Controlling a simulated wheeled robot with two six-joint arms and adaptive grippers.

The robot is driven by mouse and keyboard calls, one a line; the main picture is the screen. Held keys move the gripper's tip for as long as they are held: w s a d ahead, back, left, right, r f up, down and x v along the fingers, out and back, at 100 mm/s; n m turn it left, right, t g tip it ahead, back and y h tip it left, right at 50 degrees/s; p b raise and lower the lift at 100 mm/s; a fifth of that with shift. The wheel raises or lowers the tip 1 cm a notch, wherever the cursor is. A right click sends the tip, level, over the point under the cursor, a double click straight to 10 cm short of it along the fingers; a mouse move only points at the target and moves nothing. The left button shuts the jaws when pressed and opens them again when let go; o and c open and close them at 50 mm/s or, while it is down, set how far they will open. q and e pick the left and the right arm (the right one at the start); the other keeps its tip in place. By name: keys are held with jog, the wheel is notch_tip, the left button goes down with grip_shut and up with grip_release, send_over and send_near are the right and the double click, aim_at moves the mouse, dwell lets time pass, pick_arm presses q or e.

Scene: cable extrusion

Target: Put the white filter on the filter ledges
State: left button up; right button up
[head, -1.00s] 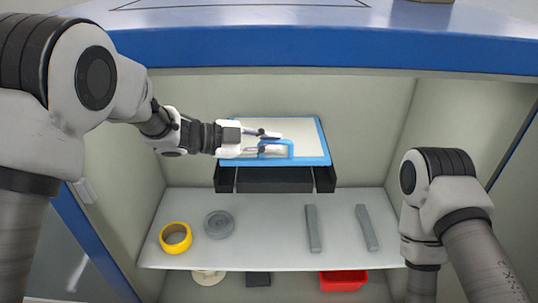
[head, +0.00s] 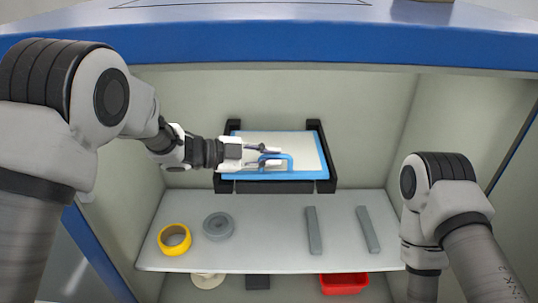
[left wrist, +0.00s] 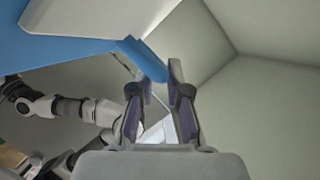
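The white filter (head: 290,144) is a flat white panel with a blue edge and a blue handle (head: 290,160) at its front. It sits between the black filter ledges (head: 325,160) on the back wall, their side arms and front showing around it. My left gripper (head: 272,157) is at the handle, with its fingers either side of it. In the left wrist view, the blue handle (left wrist: 148,60) lies between the fingertips (left wrist: 155,80), and the white panel (left wrist: 85,18) is at upper left. Whether the filter rests fully on the ledges is unclear. My right gripper is out of view.
Below, a pale shelf (head: 265,225) holds a yellow ring (head: 174,239), a grey round part (head: 218,226) and two grey bars (head: 314,230) (head: 368,229). A red bin (head: 344,283) sits lower. A blue-edged top (head: 300,48) overhangs, and side walls enclose the space.

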pick_arm(q)
jog(key=shift+o, duration=1)
jog(key=shift+s+f, duration=0.1)
jog(key=shift+f, duration=0.05)
jog(key=shift+r, duration=0.25)
jog(key=p+v, duration=0.2)
jog(key=v, duration=1)
jog(key=shift+r+p, duration=0.35)
jog(key=shift+p, duration=0.05)
